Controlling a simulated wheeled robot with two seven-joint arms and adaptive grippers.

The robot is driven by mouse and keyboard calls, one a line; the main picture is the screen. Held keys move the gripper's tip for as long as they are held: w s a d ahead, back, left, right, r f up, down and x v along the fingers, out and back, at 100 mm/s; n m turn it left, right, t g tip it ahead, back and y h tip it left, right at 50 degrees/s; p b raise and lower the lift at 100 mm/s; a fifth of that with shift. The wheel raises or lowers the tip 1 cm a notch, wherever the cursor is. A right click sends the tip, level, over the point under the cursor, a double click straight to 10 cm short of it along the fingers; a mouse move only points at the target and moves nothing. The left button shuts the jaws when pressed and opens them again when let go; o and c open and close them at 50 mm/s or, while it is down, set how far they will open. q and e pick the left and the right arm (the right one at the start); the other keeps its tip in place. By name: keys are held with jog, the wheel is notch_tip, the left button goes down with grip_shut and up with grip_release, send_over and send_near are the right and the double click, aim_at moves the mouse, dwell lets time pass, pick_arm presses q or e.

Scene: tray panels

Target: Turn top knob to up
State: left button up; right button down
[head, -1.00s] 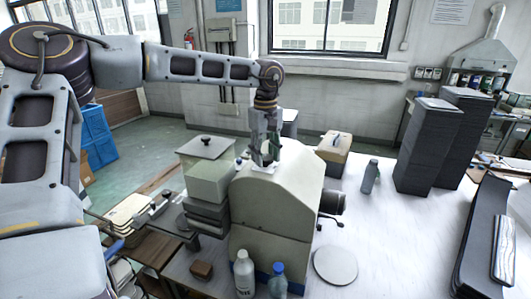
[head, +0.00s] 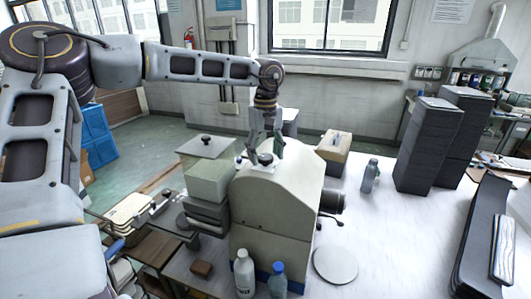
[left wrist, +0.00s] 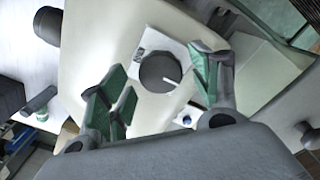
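The top knob (head: 265,159) is a dark round dial on a white plate, set on the sloping top of the cream machine (head: 275,205). In the left wrist view the knob (left wrist: 158,72) shows a short white pointer line toward the picture's lower right. My left gripper (head: 266,151) is just above the knob with its fingers spread. In the left wrist view the green-padded fingers (left wrist: 165,88) stand on either side of the knob with gaps to it, so it is empty. My right gripper is not in view.
A box with a lidded top (head: 207,178) stands left of the machine. Two bottles (head: 245,272) stand in front of it. A round plate (head: 335,264), a grey bottle (head: 370,176) and dark stacks (head: 430,145) are to the right. The white table (head: 405,235) is clear between them.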

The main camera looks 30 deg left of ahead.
aim_at(266, 156)
pick_arm(q)
notch_tip(266, 156, up, 12)
dwell(1.1)
jog(key=shift+f, duration=0.1)
dwell(0.4)
